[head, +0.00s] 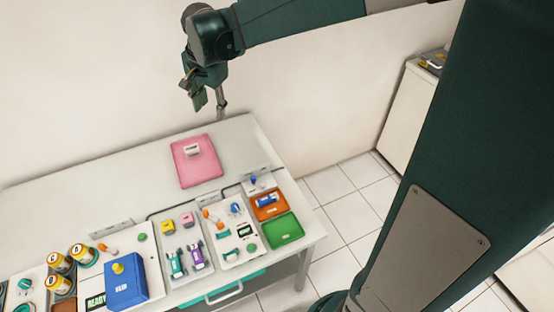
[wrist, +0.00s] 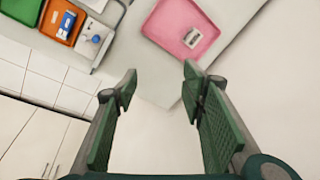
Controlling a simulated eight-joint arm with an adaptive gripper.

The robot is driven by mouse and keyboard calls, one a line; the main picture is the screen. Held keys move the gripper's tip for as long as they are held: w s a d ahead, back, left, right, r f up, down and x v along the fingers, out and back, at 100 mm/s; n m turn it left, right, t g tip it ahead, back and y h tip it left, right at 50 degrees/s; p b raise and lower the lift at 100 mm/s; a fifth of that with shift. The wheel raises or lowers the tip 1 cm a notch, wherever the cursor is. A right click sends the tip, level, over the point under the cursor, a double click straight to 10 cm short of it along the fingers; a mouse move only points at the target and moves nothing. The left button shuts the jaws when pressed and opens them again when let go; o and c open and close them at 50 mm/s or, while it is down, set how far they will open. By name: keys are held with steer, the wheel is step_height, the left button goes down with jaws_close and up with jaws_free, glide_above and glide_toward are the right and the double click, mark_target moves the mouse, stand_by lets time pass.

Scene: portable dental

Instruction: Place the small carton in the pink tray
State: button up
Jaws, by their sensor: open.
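The pink tray (head: 197,168) lies on the back part of the white table in the head view.
Several organiser modules fill the table's front, with a green tray (head: 283,230), an orange tray (head: 268,206) and a blue box (head: 125,285). The table around the pink tray is bare. A wall rises behind.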

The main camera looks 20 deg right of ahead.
steer(key=s+d+r+n+t, duration=0.1)
steer(key=s+d+r+n, duration=0.15)
steer(key=s, duration=0.45)
steer(key=s+d+r+n+t, duration=0.1)
steer(key=s+d+r+n, duration=0.15)
steer(key=s, duration=0.55)
steer(key=s+d+f+n+t, duration=0.1)
steer(key=s+d+f+n, duration=0.1)
steer(key=s, duration=0.5)
steer(key=s+d+f+n+t, duration=0.1)
steer(key=s+n, duration=0.3)
steer(key=s, duration=0.4)
steer(key=shift+s+d+f, duration=0.15)
steer(key=shift+d+f, duration=0.45)
steer(key=shift+d, duration=0.05)
